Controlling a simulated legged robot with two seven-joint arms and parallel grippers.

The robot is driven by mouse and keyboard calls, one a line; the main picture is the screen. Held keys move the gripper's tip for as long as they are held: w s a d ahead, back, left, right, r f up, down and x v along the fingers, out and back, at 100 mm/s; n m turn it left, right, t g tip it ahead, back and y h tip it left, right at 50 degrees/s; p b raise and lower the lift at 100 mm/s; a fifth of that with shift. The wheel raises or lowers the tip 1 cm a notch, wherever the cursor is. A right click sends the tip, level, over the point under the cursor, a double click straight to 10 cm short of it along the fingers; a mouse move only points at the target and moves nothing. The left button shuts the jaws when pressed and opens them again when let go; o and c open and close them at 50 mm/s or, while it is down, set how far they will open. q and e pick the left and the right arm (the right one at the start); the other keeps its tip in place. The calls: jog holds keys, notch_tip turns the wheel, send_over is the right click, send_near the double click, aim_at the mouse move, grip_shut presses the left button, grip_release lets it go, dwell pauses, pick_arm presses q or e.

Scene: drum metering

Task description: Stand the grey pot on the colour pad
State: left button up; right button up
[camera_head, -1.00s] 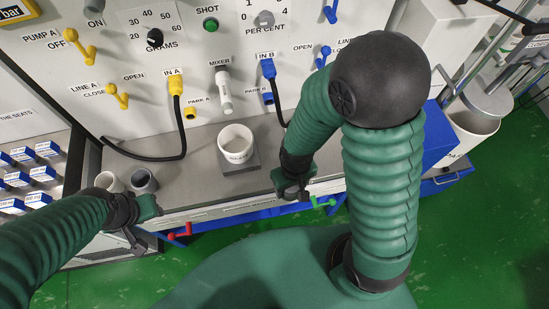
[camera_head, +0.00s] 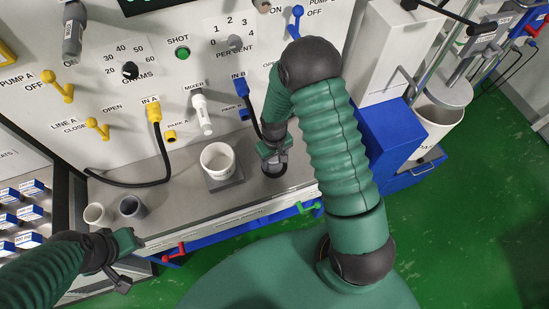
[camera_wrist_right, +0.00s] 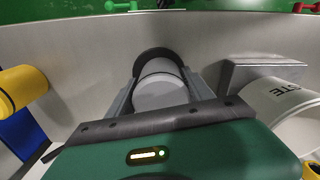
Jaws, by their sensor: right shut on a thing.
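My right gripper (camera_head: 272,160) is low over the bench, to the right of the white cup. In the right wrist view its jaws (camera_wrist_right: 163,98) are shut on a pale grey round pot (camera_wrist_right: 160,92). A dark round disc (camera_wrist_right: 152,54), which looks like the colour pad, shows as an arc behind the pot; a dark rim (camera_head: 275,174) shows below the gripper in the head view. I cannot tell whether the pot touches it. My left gripper (camera_head: 121,262) is in front of the bench at the left; its jaw opening is unclear.
A white cup (camera_head: 217,161) stands on a square grey block; in the wrist view its lettering ends in "STE" (camera_wrist_right: 290,100). A cream pot (camera_head: 97,214) and a darker grey pot (camera_head: 131,207) stand at the bench's left. A black hose (camera_head: 130,184) lies behind them.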

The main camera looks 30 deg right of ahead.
jog(key=shift+d+f, duration=0.1)
jog(key=shift+f, duration=0.05)
jog(key=o, duration=1.6)
jog(key=shift+d, duration=0.2)
jog(key=shift+f, duration=0.1)
jog(key=shift+a, duration=0.15)
